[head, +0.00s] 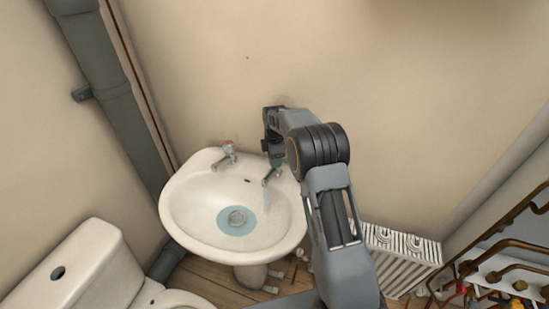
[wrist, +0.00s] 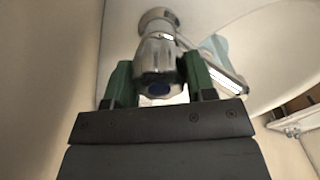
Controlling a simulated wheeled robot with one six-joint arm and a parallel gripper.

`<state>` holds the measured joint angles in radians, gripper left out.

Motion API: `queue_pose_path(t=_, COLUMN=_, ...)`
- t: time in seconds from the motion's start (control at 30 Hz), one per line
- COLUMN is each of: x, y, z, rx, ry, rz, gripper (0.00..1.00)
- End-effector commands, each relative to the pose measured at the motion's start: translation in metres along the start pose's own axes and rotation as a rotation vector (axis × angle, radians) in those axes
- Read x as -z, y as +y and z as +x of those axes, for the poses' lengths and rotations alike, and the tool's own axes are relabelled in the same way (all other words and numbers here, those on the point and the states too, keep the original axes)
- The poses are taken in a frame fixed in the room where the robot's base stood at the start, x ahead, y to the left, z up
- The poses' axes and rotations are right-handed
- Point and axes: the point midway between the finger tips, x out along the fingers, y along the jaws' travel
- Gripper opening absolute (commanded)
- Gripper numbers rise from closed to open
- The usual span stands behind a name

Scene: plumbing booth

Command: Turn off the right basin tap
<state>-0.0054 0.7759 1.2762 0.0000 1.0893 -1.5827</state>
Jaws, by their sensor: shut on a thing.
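The white basin (head: 182,207) stands against the wall with two chrome taps. The right basin tap (wrist: 158,52) is chrome with a blue-marked head, seen close in the wrist view. In the head view its spout (head: 269,176) shows with a stream of water falling from it. My gripper (wrist: 158,84) has its green fingers on both sides of the tap's head, shut on it. In the head view my gripper (head: 276,158) is at the back right of the basin and hides the tap's head. Some water (head: 236,221) lies around the drain.
The left tap (head: 228,152), with a red mark, stands on the basin's back rim, apart from my gripper. A toilet (head: 85,265) is at the lower left. A white radiator (head: 395,258) and copper pipes (head: 500,255) are at the right. The wall is close behind my gripper.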

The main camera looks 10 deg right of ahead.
Motion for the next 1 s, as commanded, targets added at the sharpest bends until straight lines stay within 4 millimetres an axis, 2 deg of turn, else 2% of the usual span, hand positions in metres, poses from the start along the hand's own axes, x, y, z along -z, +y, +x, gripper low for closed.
queue_pose_path(t=1.0, x=-0.0015, y=0.0032, z=-0.0008, rx=-0.001, ry=0.0, rz=0.916, gripper=0.27)
